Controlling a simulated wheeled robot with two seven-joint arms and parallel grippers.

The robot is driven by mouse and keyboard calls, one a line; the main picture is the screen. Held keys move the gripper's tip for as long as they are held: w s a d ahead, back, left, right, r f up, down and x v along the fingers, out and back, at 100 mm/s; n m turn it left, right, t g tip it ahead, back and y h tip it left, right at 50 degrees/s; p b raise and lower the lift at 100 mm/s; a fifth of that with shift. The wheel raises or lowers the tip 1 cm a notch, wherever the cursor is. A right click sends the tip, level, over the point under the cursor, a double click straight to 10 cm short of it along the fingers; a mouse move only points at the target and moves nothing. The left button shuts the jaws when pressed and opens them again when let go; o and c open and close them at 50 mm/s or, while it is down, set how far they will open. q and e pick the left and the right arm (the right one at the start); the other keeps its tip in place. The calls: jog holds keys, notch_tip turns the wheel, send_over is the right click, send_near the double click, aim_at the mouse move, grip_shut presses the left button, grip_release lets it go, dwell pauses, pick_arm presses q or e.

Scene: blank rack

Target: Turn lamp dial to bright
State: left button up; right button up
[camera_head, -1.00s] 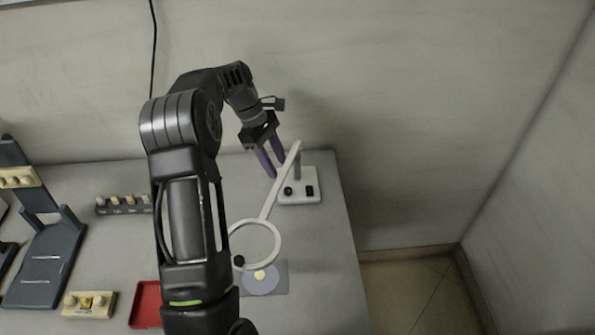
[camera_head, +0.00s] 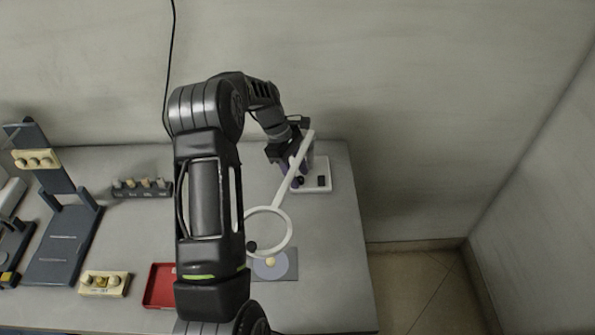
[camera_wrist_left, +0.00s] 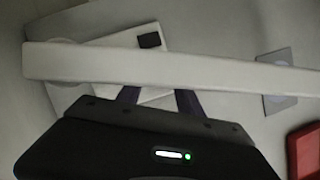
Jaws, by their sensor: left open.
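The lamp has a white base (camera_head: 318,175) near the table's right back, a slanting white arm (camera_head: 292,172) and a ring head (camera_head: 289,236). A dark dial (camera_head: 299,181) and a dark rectangular switch (camera_head: 321,181) sit on the base. My left gripper (camera_head: 290,174) is open, its purple fingers at the dial side of the base, partly hidden behind the lamp arm. In the left wrist view the lamp arm (camera_wrist_left: 150,65) crosses in front of the base (camera_wrist_left: 120,40) and the switch (camera_wrist_left: 149,40) shows; the dial is hidden. I cannot tell whether the fingers touch the dial. My right gripper is not in view.
Below the ring lies a grey pad (camera_head: 289,266) with a round disc and a small yellowish piece. A red tray (camera_head: 158,285), a cream knob block (camera_head: 105,283), a dark peg strip (camera_head: 142,188) and a dark rack (camera_head: 66,240) stand to the left. The wall is close behind.

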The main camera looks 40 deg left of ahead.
pick_arm(q)
jog(key=shift+c, duration=0.2)
grip_shut()
dwell(0.3)
